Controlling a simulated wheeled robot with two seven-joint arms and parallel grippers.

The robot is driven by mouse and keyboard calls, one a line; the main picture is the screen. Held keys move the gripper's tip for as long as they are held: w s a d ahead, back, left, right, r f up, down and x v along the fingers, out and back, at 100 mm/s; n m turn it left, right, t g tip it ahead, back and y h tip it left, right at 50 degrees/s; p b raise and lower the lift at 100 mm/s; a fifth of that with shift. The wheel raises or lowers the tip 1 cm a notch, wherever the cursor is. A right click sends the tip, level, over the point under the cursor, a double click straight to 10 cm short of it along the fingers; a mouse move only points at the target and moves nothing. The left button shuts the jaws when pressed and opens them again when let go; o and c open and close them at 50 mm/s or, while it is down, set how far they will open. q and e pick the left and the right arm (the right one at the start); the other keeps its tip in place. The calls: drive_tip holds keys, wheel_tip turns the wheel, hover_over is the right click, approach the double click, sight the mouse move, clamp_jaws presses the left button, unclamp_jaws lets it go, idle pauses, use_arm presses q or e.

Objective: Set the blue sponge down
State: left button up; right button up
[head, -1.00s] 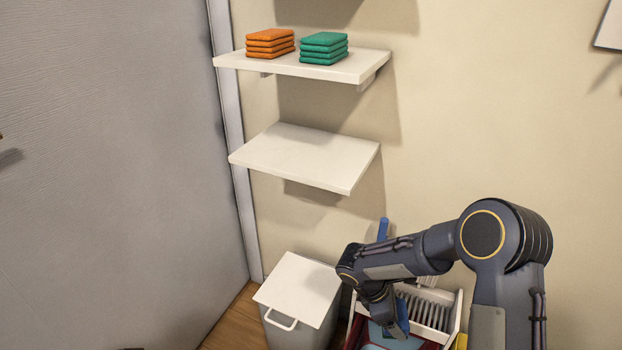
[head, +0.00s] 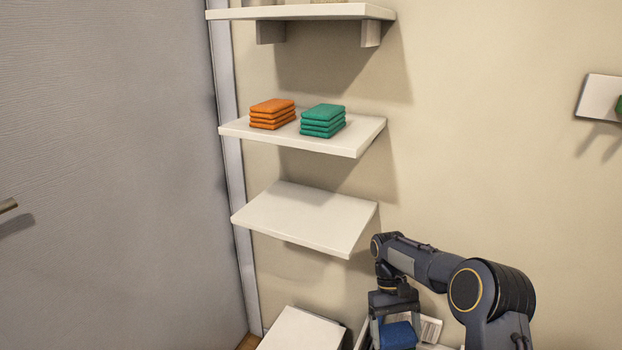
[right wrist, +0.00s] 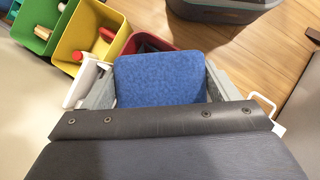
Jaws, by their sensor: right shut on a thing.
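The blue sponge (head: 398,336) is held in my right gripper (head: 393,322) near the bottom edge of the head view, in front of the wall and below the shelves. In the right wrist view the sponge's flat blue face (right wrist: 160,75) fills the space between the two grey fingers of the right gripper (right wrist: 162,88), which are shut on it. The gripper's dark body hides the lower part of the sponge. My left gripper is not in view.
The wrist view shows yellow (right wrist: 90,40) and green (right wrist: 40,20) bins and wooden floor (right wrist: 230,55).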

drive_tip(key=s+r+n+t+h+p, duration=0.3)
drive_tip(key=r+n+p, duration=0.6)
drive_tip(key=r+p, duration=1.15)
drive_tip(key=s+m+g+y, duration=0.1)
drive_tip(key=m, duration=0.2)
drive_tip(key=s+f+m+g+y, duration=0.1)
drive_tip(key=s+m, duration=0.1)
drive_tip(key=m, duration=0.2)
drive_tip(key=s+f+m+g+y, duration=0.1)
drive_tip(key=m+y, duration=0.1)
drive_tip(key=m, duration=0.1)
drive_tip(key=shift+s+f+m+b, duration=0.1)
drive_tip(key=shift+s+m+b, duration=0.1)
drive_tip(key=shift+m+b, duration=0.2)
drive_tip(key=shift+d, duration=0.1)
